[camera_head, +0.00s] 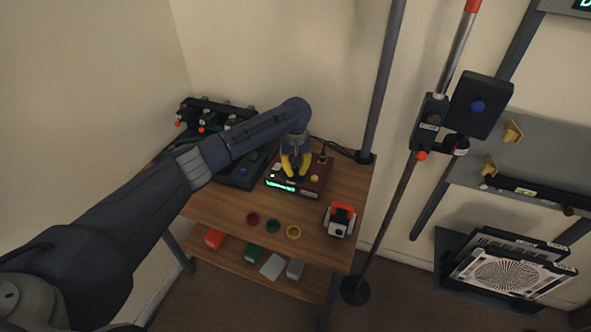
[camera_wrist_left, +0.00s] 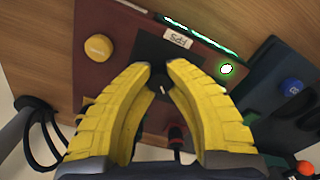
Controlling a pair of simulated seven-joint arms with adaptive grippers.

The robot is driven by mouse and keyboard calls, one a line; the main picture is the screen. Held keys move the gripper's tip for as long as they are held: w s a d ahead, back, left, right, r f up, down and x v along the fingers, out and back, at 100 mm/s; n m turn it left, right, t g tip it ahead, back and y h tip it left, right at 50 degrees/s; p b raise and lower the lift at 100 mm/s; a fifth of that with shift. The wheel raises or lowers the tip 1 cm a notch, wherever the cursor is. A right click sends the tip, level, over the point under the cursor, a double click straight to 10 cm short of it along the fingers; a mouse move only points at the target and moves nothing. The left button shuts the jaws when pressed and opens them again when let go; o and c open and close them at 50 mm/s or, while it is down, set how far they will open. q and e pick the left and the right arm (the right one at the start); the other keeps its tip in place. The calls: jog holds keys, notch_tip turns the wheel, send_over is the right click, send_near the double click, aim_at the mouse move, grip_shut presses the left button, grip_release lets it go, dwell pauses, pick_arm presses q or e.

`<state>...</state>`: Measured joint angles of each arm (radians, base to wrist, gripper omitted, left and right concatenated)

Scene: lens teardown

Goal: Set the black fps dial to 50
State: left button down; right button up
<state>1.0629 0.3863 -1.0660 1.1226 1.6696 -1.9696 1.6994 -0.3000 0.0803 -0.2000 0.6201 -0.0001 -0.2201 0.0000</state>
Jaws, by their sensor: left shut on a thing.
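The dark red box (camera_head: 322,173) stands on the wooden table, with a lit green display (camera_head: 281,185) on its front and a yellow knob (camera_head: 314,178) on top. My left gripper (camera_head: 292,176) reaches down onto the box with its yellow fingers. In the left wrist view the fingertips are closed around the black fps dial (camera_wrist_left: 159,80), beside a white FPS label (camera_wrist_left: 178,40). The dial is mostly hidden between the fingers; only a small white mark shows. The display digits are too small or oblique to read. My right gripper is not in view.
A dark blue device (camera_head: 238,174) sits left of the box. A white and orange device (camera_head: 340,220) stands at the front right. Cables run behind the box near a grey pole (camera_head: 385,80).

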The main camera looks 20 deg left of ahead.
aim_at(295, 169)
pick_arm(q)
jog(key=c, duration=1.1)
grip_release()
jog(key=shift+c, duration=0.2)
notch_tip(295, 169, up, 12)
